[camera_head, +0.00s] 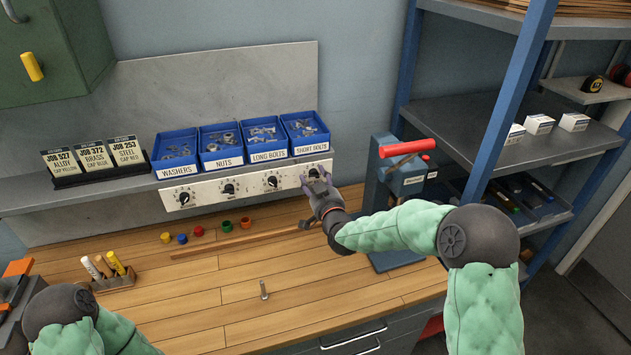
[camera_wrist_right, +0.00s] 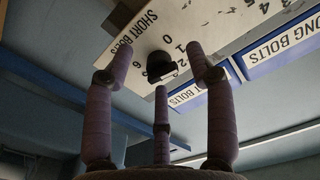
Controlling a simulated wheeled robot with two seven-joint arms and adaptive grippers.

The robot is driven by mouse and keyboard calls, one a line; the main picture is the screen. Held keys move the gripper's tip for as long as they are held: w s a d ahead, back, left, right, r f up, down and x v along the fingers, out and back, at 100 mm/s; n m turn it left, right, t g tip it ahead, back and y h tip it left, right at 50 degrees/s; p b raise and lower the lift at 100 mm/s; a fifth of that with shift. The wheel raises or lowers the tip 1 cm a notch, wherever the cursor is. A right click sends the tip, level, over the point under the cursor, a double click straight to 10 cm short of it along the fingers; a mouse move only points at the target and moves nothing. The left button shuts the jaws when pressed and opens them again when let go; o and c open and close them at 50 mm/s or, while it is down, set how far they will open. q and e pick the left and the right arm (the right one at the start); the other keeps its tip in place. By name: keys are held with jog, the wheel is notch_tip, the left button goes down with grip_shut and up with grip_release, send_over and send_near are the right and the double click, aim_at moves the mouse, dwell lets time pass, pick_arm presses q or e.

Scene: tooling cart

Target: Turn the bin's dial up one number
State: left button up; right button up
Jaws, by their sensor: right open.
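A white dial panel (camera_head: 247,184) runs under the row of blue bins, with one black dial below each bin. The short bolts dial (camera_head: 313,172) is at the right end, partly behind my right gripper (camera_head: 319,181). In the right wrist view the black short bolts dial (camera_wrist_right: 159,66) shows between my spread, open fingers, with printed numbers around it. The fingers appear apart from the dial; exact distance is unclear. The short bolts bin (camera_head: 304,133) is just above. The other dials are for washers (camera_head: 184,197), nuts (camera_head: 229,188) and long bolts (camera_head: 272,182). My left gripper is out of view.
Coloured caps (camera_head: 198,231) lie on the wooden bench (camera_head: 220,290) below the panel. A marker holder (camera_head: 114,280) and job cards (camera_head: 93,158) are at left. The bench middle is mostly clear.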

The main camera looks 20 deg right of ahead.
grip_shut()
jog(key=shift+f, duration=0.15)
jog(key=shift+a+f+m+b, duration=0.1)
jog(key=shift+f+m+b, duration=0.05)
jog(key=shift+m+b, duration=2.05)
jog(key=shift+a+f+m+b, duration=0.1)
jog(key=shift+m+b, duration=1.7)
jog(key=shift+b, duration=0.75)
grip_release()
jog(key=shift+r, duration=0.4)
